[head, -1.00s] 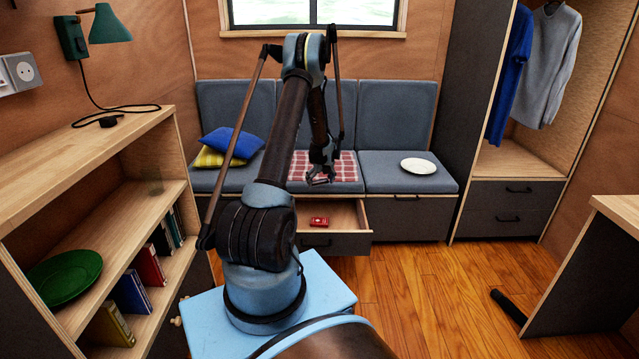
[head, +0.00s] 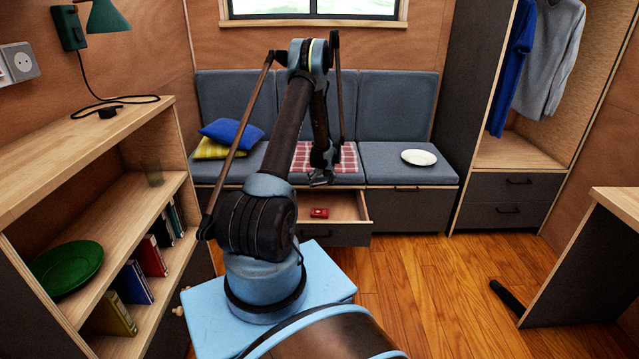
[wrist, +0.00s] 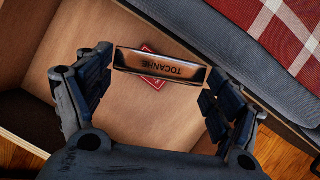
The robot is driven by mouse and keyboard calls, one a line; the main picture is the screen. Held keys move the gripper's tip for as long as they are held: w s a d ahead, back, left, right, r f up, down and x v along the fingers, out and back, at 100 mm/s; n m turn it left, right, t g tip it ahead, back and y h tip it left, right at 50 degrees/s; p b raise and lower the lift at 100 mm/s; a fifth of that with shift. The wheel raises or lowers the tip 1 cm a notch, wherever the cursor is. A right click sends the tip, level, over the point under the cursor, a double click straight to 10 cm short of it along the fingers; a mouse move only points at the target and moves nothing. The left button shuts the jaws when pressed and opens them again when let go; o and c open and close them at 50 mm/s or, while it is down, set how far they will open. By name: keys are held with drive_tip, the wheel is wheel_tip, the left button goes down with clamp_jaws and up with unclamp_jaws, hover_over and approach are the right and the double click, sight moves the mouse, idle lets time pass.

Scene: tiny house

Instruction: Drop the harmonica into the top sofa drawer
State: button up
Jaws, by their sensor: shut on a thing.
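The harmonica (wrist: 160,66), a shiny copper-toned bar lettered TOCANHE, is held crosswise between the fingers of my gripper (head: 321,178) in the wrist view. The fingers are shut on its two ends. The open sofa drawer (head: 340,234) is pulled out below the seat, and its light wooden floor (wrist: 90,45) lies beneath the harmonica in the wrist view. My gripper is above the drawer and apart from it. In the head view I cannot make out the harmonica.
A small red item (head: 319,213) lies in the drawer, partly hidden behind the harmonica in the wrist view. A red checked cloth (head: 345,160) lies on the seat behind. A white plate (head: 418,157) sits on the right seat cushion. The wooden floor on the right is mostly clear.

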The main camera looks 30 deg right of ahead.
drive_tip(key=o, duration=1)
drive_tip(key=shift+c, duration=0.2)
drive_tip(key=v, duration=1.2)
drive_tip(key=shift+a, duration=0.1)
